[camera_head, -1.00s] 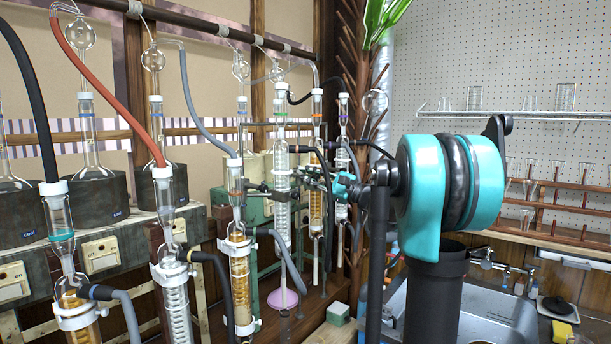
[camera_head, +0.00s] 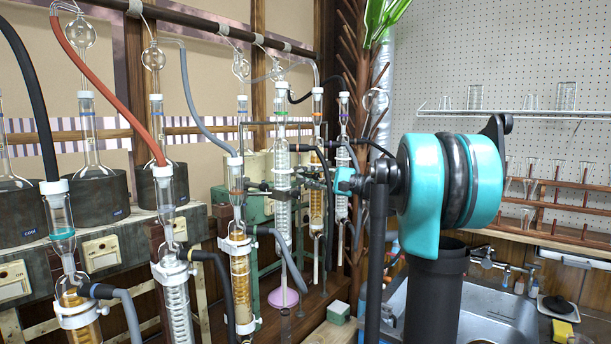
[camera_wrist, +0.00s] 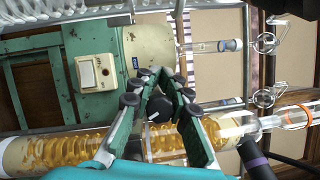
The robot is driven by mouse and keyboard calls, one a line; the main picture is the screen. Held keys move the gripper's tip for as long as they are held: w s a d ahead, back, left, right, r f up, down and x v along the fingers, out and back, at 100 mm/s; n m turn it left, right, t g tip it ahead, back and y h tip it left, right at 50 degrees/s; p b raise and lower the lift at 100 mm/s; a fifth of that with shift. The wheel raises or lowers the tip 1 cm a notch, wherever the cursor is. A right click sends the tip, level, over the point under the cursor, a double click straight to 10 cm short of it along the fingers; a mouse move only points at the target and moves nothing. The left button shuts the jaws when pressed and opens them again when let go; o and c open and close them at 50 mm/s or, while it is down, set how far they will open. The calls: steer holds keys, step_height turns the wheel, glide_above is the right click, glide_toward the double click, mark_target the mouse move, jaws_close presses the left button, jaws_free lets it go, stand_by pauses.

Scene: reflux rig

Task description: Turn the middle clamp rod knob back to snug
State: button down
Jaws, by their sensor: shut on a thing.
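My gripper shows in the wrist view (camera_wrist: 158,88), with two green fingers closing from either side on a dark round clamp knob (camera_wrist: 158,108) with a white mark. The fingers are shut on the knob. In the head view my gripper (camera_head: 345,181) is small, beside the clamps of the rear condensers, and the knob cannot be made out there. In the wrist view a glass condenser with an amber coil (camera_wrist: 75,152) lies across the picture right by the knob and fingers.
In the wrist view a beige switch box (camera_wrist: 95,72) and an orange-ringed glass joint (camera_wrist: 292,117) are close by. In the head view, several condensers with hoses crowd the left, including an amber one (camera_head: 241,280). A sink (camera_head: 470,310) lies at right.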

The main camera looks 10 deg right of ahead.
steer(key=n, duration=0.2)
steer(key=n+h, duration=0.1)
steer(key=n+g+h, duration=0.1)
steer(key=n, duration=0.1)
steer(key=shift+f+n, duration=0.3)
steer(key=shift+f, duration=0.05)
stand_by(0.3)
steer(key=c, duration=1.7)
jaws_free()
steer(key=shift+s+d, duration=0.1)
steer(key=v, duration=1.1)
steer(key=shift+s+d+r, duration=0.1)
steer(key=shift+s+d, duration=0.1)
steer(key=shift+d, duration=0.15)
